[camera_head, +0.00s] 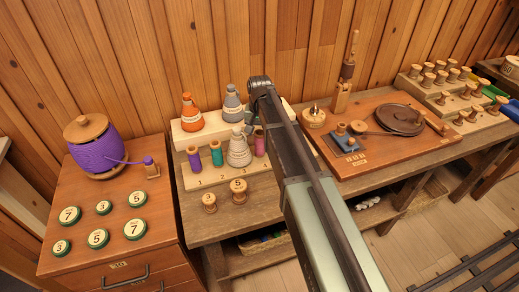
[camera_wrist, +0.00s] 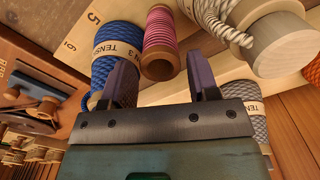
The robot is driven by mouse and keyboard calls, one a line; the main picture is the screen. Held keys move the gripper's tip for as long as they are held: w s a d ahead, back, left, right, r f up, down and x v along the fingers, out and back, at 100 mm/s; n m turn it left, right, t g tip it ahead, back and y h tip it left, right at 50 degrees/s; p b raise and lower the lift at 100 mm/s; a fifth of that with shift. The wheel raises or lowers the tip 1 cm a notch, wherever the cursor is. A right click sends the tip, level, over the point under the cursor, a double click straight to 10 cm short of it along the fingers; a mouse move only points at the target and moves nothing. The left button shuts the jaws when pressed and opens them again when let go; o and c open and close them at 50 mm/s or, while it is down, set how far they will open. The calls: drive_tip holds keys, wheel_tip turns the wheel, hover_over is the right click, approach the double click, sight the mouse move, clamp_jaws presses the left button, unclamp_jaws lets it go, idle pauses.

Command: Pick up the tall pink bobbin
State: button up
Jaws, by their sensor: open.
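The pink bobbin (camera_wrist: 161,42) is a narrow spool wound with pink thread, with brown wooden ends. In the wrist view it lies just beyond my gripper (camera_wrist: 161,75), between the lines of the two dark fingers. The fingers are apart with nothing held between them. In the head view the pink bobbin (camera_head: 259,142) stands in the front row of the light wooden rack, beside the white cone and partly hidden by my arm. My gripper is mostly hidden behind my arm there.
A blue cone (camera_wrist: 115,55) stands close beside the left finger. A white cone (camera_wrist: 225,22) with a pale wooden end is close to the right finger. Purple (camera_head: 194,158) and green (camera_head: 216,154) bobbins share the rack's front row. Orange (camera_head: 191,113) and grey (camera_head: 232,104) cones stand behind.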

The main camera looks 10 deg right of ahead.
sight(259, 138)
wheel_tip(259, 138, down, 4)
drive_tip(key=shift+r+b, duration=0.1)
drive_tip(key=shift+b, duration=1.05)
drive_tip(key=shift+r, duration=0.2)
drive_tip(key=c, duration=0.7)
drive_tip(key=shift+r+p, duration=0.15)
drive_tip(key=shift+p, duration=0.25)
wheel_tip(259, 138, up, 20)
drive_tip(key=p, duration=2)
